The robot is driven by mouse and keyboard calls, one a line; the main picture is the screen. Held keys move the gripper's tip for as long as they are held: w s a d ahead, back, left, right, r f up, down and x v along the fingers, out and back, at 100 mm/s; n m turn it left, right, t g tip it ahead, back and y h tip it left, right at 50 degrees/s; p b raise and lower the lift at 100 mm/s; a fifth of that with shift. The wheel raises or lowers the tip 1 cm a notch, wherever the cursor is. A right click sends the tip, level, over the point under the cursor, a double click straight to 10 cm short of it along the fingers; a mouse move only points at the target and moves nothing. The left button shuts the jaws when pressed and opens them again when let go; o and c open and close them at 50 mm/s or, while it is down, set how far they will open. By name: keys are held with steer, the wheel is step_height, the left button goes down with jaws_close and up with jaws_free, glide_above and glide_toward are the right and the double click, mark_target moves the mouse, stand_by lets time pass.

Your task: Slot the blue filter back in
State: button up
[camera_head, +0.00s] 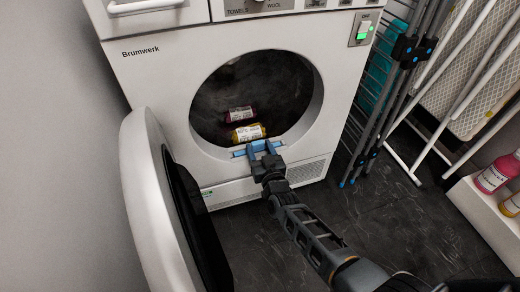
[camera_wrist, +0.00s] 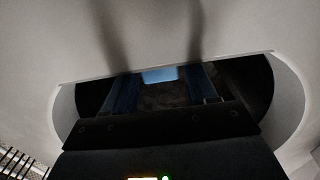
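The blue filter (camera_head: 239,153) shows as a blue strip at the bottom lip of the dryer opening, sticking out on both sides of my gripper. My gripper (camera_head: 260,147) is at this lip with its two blue-grey fingers apart. In the wrist view the fingers of my gripper (camera_wrist: 161,82) stand either side of a light blue patch of the filter (camera_wrist: 160,75). How deep the filter sits in the lip is hidden.
The white dryer (camera_head: 160,80) has its round door (camera_head: 150,190) open on the left. Folded racks (camera_head: 400,80) lean at right. A low white shelf (camera_head: 480,215) holds a pink bottle (camera_head: 492,177).

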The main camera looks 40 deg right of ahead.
steer(key=o, duration=0.3)
steer(key=p+v, duration=0.3)
steer(key=v, duration=0.4)
steer(key=shift+s+a, duration=0.15)
steer(key=shift+s, duration=0.2)
stand_by(0.3)
